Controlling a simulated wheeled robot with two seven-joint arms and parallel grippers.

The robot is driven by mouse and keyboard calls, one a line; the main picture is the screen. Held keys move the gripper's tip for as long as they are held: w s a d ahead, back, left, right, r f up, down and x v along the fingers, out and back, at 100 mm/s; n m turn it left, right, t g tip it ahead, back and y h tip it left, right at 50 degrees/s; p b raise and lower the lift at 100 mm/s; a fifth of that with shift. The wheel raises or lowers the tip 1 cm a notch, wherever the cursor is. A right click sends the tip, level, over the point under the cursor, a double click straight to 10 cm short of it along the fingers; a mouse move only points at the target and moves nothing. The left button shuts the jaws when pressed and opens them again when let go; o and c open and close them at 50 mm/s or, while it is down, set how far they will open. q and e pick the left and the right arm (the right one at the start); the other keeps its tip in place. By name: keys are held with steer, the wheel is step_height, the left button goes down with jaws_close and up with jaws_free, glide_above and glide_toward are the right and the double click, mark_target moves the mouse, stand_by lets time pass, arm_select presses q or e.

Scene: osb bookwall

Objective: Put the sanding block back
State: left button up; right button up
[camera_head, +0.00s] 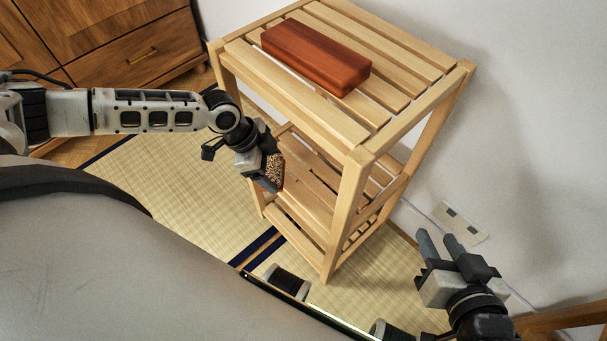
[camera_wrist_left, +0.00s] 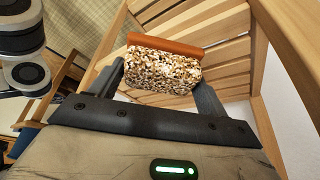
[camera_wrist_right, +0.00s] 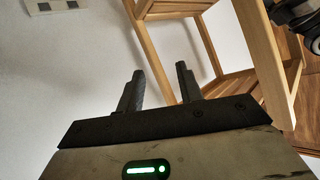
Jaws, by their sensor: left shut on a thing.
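The sanding block, speckled brown and white with an orange-red strip along one edge, shows in the left wrist view (camera_wrist_left: 163,70) between the fingers of my left gripper (camera_wrist_left: 163,82). In the head view the block (camera_head: 273,172) is partly hidden by my left gripper (camera_head: 262,165), which is shut on it. The gripper is at the left side of the wooden shelf (camera_head: 352,185), below its top. My right gripper (camera_head: 452,252) is open and empty, low at the right of the shelf; its parted fingers also show in the right wrist view (camera_wrist_right: 160,90).
A long red-brown block or box (camera_head: 316,57) lies on the slatted shelf top. A wooden drawer cabinet (camera_head: 130,65) stands at the back left. Tatami mats (camera_head: 165,185) cover the floor. A white wall (camera_head: 530,120) with a socket plate (camera_head: 460,222) is on the right.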

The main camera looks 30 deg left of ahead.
arm_select(q)
steer(key=w+d, duration=0.1)
steer(key=d, duration=0.1)
steer(key=w+d, duration=0.1)
steer(key=d, duration=0.1)
steer(key=w+d+b, duration=0.1)
steer(key=d, duration=0.1)
steer(key=shift+w+d+f, duration=0.1)
steer(key=shift+w+d, duration=0.05)
steer(key=shift+f, duration=0.4)
step_height(320, 180, down, 3)
steer(key=shift+r+b, duration=0.15)
steer(key=shift+b, duration=0.7)
arm_select(e)
steer(key=shift+a+r+t+y, duration=0.25)
steer(key=shift+r+t, duration=0.1)
steer(key=shift+r, duration=0.15)
steer(key=shift+a+r+t+y, duration=0.25)
steer(key=shift+r+t, duration=0.1)
steer(key=shift+r, duration=0.15)
arm_select(q)
steer(key=o, duration=0.7)
arm_select(e)
steer(key=shift+d, duration=0.1)
